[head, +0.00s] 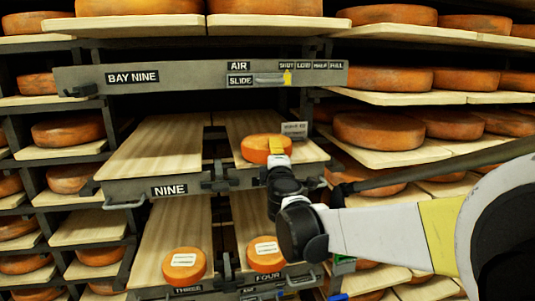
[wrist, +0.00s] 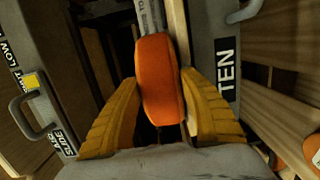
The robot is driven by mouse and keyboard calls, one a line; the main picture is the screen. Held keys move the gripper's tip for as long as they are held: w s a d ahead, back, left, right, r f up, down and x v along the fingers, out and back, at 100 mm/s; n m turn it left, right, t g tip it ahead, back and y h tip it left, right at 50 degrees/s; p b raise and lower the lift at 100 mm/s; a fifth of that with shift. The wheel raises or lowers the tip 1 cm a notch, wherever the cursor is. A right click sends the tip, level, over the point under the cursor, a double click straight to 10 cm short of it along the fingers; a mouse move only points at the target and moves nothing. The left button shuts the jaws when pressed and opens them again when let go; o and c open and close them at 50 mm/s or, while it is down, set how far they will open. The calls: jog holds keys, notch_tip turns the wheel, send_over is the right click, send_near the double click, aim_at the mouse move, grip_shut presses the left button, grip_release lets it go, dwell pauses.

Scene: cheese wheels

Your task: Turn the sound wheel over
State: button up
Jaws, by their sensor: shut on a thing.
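An orange cheese wheel (head: 257,149) lies flat over the right-hand plank (head: 243,125) of the middle rack; I cannot tell whether it touches the wood. My gripper (head: 277,146) reaches it from the front right. In the wrist view the wheel (wrist: 160,80) shows its rim, standing upright in the picture between the two yellow fingers of my gripper (wrist: 162,112). The fingers are shut on it at opposite sides. The wrist view is rolled, with the label TEN (wrist: 226,76) running sideways. The wheel's underside is hidden.
The left plank marked NINE (head: 155,145) is bare. Below, labelled wheels sit on THREE (head: 184,264) and FOUR (head: 264,251). A small grey sign (head: 294,129) stands behind the held wheel. The BAY NINE beam (head: 200,78) with its air slide crosses above. Loaded shelves flank both sides.

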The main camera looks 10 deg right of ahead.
jog(key=shift+f, duration=0.2)
dwell(0.5)
jog(key=o, duration=1.4)
jog(key=shift+o, duration=0.2)
jog(key=shift+s, duration=0.1)
jog(key=s+a, duration=0.2)
jog(key=s, duration=1)
jog(key=s+d+f+m+g+h+b, duration=0.1)
jog(key=s+d+f+m+g+b, duration=0.2)
jog(key=f+b, duration=0.55)
jog(key=s+d+f+m+g+b, duration=0.1)
jog(key=s+d+f+m+b, duration=0.35)
jog(key=f, duration=0.75)
jog(key=s+d+f+m+g+h+b, duration=0.15)
jog(key=s+f+m+b, duration=0.3)
jog(key=f+b, duration=0.55)
jog(key=s+a+f+m+g+y+b, duration=0.2)
jog(key=s+f+b, duration=0.4)
jog(key=f, duration=0.6)
jog(key=s+a+f+m+g+y+b, duration=0.2)
jog(key=s+f+b, duration=0.5)
jog(key=f, duration=0.5)
jog(key=a+g+y+b, duration=0.1)
jog(key=a, duration=0.1)
jog(key=shift+a+f, duration=0.3)
jog(key=shift+a, duration=0.05)
